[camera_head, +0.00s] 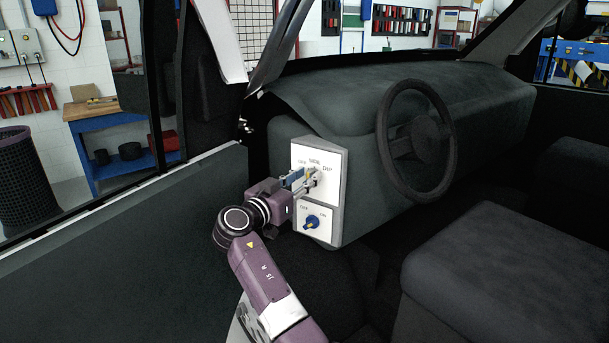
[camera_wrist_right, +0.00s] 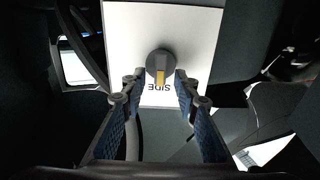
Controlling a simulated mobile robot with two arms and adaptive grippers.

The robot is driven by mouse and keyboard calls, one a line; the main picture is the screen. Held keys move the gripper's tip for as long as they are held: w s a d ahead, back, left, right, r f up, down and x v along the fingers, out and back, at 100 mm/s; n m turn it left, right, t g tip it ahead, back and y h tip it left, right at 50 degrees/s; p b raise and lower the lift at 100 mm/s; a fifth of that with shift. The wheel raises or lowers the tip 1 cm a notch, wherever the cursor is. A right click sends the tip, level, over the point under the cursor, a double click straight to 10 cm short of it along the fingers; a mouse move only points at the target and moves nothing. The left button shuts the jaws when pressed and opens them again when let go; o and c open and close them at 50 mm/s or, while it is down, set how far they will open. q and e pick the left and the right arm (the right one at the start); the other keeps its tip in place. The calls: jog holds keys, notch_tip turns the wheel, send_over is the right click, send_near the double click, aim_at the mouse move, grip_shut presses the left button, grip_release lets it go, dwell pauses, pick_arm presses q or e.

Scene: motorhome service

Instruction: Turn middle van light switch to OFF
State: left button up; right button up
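A light switch panel (camera_head: 335,165) is on the left end of the dark dashboard, with a white upper plate and a white lower plate. The upper plate carries a round grey knob with a yellow pointer; it shows in the right wrist view (camera_wrist_right: 160,66). There the pointer points at the label SIDE, which reads upside down. My right gripper (camera_head: 302,181) is in front of the upper plate and partly hides the knob. In the wrist view its fingertips (camera_wrist_right: 156,88) are apart, one on each side of the knob; contact cannot be told. My left gripper is not in view.
A blue knob (camera_head: 312,221) is on the lower plate, just below my right gripper. The steering wheel (camera_head: 417,140) stands to the right of the panel. A dark seat (camera_head: 500,255) is at the lower right, and the door (camera_head: 130,245) is at the left.

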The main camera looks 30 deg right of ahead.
grip_shut()
jog(key=shift+f+n, duration=0.1)
jog(key=shift+n, duration=0.3)
jog(key=shift+w+n+b, duration=0.1)
jog(key=shift+n+b, duration=0.4)
jog(key=shift+w+a+f+n, duration=0.1)
jog(key=shift+w+n, duration=0.1)
jog(key=shift+n, duration=2.1)
jog(key=shift+w+a+f+n, duration=0.1)
jog(key=shift+w+n, duration=0.05)
jog(key=shift+n, duration=2.15)
